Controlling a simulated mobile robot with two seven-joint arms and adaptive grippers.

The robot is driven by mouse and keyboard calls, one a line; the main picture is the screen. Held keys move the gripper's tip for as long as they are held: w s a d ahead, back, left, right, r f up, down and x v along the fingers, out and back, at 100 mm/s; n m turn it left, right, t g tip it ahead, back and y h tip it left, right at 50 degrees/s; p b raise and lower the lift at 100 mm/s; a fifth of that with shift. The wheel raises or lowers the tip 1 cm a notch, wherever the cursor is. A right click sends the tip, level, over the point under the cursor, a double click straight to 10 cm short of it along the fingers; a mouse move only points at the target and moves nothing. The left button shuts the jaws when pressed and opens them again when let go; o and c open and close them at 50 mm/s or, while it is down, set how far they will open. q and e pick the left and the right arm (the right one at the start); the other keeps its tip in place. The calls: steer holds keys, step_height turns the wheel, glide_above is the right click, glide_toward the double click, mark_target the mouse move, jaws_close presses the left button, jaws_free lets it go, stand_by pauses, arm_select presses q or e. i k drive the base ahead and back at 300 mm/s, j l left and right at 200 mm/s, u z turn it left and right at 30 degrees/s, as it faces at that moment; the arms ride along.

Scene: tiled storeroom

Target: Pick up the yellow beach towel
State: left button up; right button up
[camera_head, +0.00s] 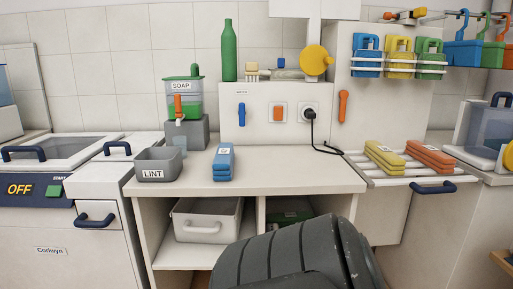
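The yellow towel (384,156) is a folded, flat bundle with a small white label. It lies on a pale pull-out rack (396,180) to the right of the counter. A folded orange towel (429,158) lies just to its right. A folded blue towel (223,162) lies on the middle counter. Neither of my grippers shows in this view. Nothing is touching the yellow towel.
The counter (290,176) is clear between the blue towel and the rack. A grey LINT bin (158,165) and a soap dispenser (184,100) stand on its left side. A black cord (322,148) hangs from the wall socket near the rack. Baskets hang above.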

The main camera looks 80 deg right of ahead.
mark_target(390, 162)
steer(key=z, duration=3.35)
steer(key=k+l, duration=0.05)
steer(key=l, duration=0.05)
